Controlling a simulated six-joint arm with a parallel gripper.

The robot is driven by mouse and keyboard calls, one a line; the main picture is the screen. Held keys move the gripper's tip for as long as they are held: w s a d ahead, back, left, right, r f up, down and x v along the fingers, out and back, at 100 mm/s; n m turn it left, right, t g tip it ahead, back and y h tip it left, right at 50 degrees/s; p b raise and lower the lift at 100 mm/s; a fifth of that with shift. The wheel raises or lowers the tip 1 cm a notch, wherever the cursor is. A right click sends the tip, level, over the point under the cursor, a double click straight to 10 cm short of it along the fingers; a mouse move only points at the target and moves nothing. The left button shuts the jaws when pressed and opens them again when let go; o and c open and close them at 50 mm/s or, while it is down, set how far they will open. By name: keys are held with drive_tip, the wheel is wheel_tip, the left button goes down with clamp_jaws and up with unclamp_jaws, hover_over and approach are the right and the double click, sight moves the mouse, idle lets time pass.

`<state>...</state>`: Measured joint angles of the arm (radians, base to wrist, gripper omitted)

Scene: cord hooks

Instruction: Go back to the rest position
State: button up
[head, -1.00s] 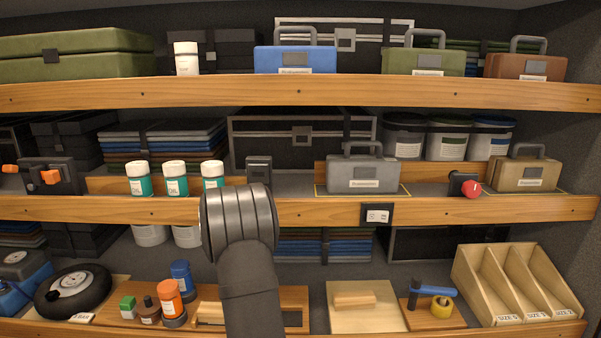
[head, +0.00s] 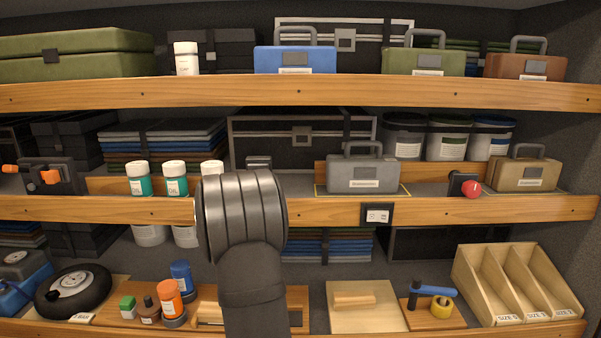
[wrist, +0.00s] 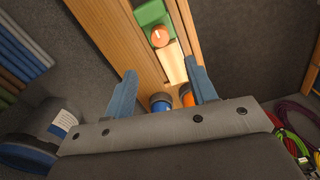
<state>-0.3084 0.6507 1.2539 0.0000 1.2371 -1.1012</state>
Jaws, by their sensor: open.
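My gripper (wrist: 162,84) shows in the wrist view with its two blue fingers spread apart and nothing between them. Beyond the fingers are a wooden shelf edge (wrist: 112,30) and small blue and orange items, partly hidden by the gripper body. In the head view only my arm shows, rising in front of the middle shelf (head: 340,211); the gripper is hidden behind it.
My arm partly covers a white-capped bottle (head: 212,168) and a dark device (head: 258,162). A grey toolbox (head: 362,174) stands to the right. The lower shelf holds an orange bottle (head: 169,299) and a wooden divided bin (head: 515,285). Colored cords (wrist: 297,120) lie at right in the wrist view.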

wheel_tip(320, 180, down, 9)
drive_tip(key=m, duration=0.2)
drive_tip(key=shift+m, duration=0.4)
idle(2.2)
